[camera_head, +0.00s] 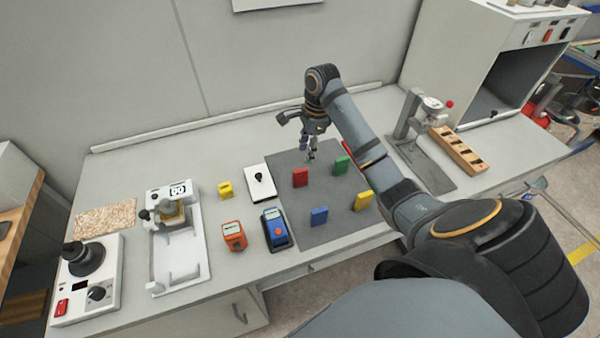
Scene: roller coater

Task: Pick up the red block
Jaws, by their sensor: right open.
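A red block (300,178) stands on the dark grey mat (284,202), left of the mat's middle. My right gripper (311,153) points down over the back part of the mat, just behind and to the right of the red block in the picture. It is open with nothing seen between its fingers, and it looks apart from the block. A second red item (350,149) shows partly behind my right arm; its shape cannot be told. My left gripper is out of view.
Green (341,165), blue (319,216) and yellow (363,201) blocks stand on the mat. Left of it are a white switch box (260,183), a blue device (276,228) and an orange device (234,236). A wooden block holder (459,151) lies at the right.

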